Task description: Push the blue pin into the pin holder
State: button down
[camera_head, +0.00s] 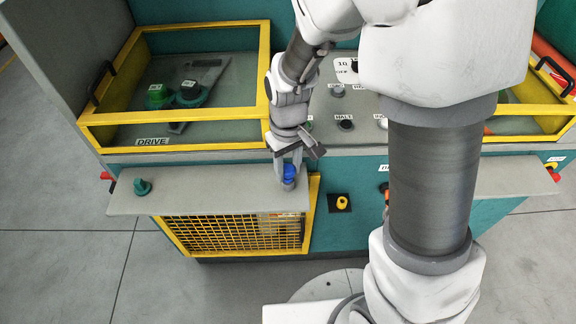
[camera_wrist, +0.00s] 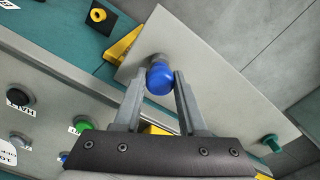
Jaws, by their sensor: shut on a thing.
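The blue pin (camera_head: 290,171) stands upright near the right end of the grey shelf, above the yellow mesh panel. Its rounded blue head (camera_wrist: 160,79) shows between my fingers in the wrist view. My gripper (camera_head: 288,163) points down from above and is shut on the blue pin, with one finger on each side. A small grey cylinder, seemingly the pin holder (camera_wrist: 156,60), shows just beyond the blue head. In the head view the grey part (camera_head: 290,185) is right under the blue. How deep the pin sits is hidden by its head.
The grey shelf (camera_head: 205,200) is mostly bare, with a green knob (camera_head: 142,187) at its left end. A yellow-framed tray (camera_head: 185,80) lies behind. A yellow-and-black button (camera_head: 341,203) sits right of the mesh panel (camera_head: 235,234). Control buttons (camera_head: 345,124) stand behind my gripper.

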aim_at(289, 168)
jog(key=shift+f, duration=0.3)
jog(key=shift+c, duration=1.9)
grip_release()
notch_tip(289, 168, up, 17)
jog(key=p, duration=0.2)
jog(key=shift+r, duration=0.2)
jog(key=shift+d, duration=0.1)
